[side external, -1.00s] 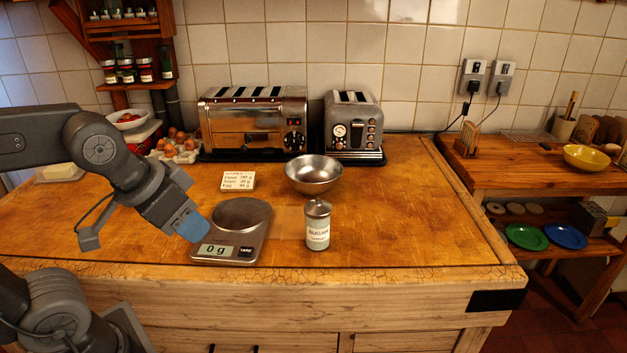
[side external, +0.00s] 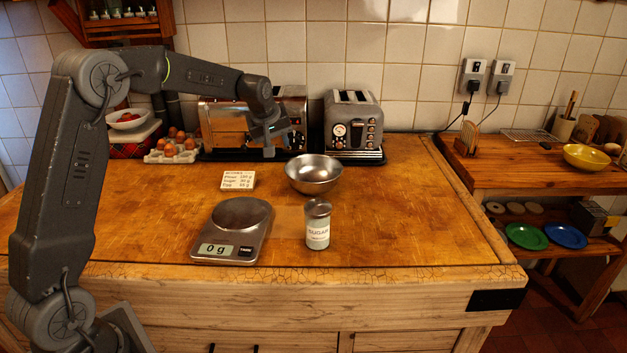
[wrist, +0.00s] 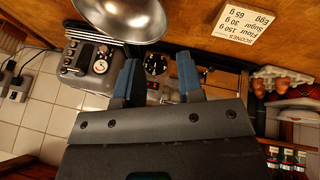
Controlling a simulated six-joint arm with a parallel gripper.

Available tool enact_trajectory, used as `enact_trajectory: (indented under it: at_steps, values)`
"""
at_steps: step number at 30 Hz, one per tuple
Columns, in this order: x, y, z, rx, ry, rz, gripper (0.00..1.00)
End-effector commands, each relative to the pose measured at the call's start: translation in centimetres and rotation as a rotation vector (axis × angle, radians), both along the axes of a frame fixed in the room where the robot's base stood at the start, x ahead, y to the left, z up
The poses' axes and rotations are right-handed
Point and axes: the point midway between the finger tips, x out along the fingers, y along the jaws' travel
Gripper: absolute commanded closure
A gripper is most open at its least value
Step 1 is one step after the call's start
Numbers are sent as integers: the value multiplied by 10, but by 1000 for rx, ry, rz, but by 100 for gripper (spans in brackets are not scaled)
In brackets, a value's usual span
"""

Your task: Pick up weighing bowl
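The weighing bowl (side external: 314,174) is a shiny round steel bowl standing upright on the wooden worktop, in front of the toasters. It looks empty. Its steel side also shows at the top of the wrist view (wrist: 125,16). My gripper (side external: 268,150) is raised to the left of the bowl and apart from it, in front of the wide toaster. In the wrist view my gripper (wrist: 158,60) has its two blue fingers spread, with nothing between them. The kitchen scale (side external: 231,250) stands at the front left with a bare plate and reads 0 g.
A wide toaster (side external: 225,130) and a smaller toaster (side external: 353,125) stand behind. The worktop right of the bowl is clear.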

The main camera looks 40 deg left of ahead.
Motion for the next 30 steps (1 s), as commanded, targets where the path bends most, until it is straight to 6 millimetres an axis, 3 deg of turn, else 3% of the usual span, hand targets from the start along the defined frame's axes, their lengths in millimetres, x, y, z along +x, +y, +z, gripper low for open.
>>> enact_trajectory:
  at_steps: [5,15,23,30]
  values:
    - [10,11,-16,-9,-3,29,65]
    - [35,23,-71,-8,-1,27,65]
    - [43,27,-88,-8,-2,26,65]
    - [56,36,-118,-8,-2,26,65]
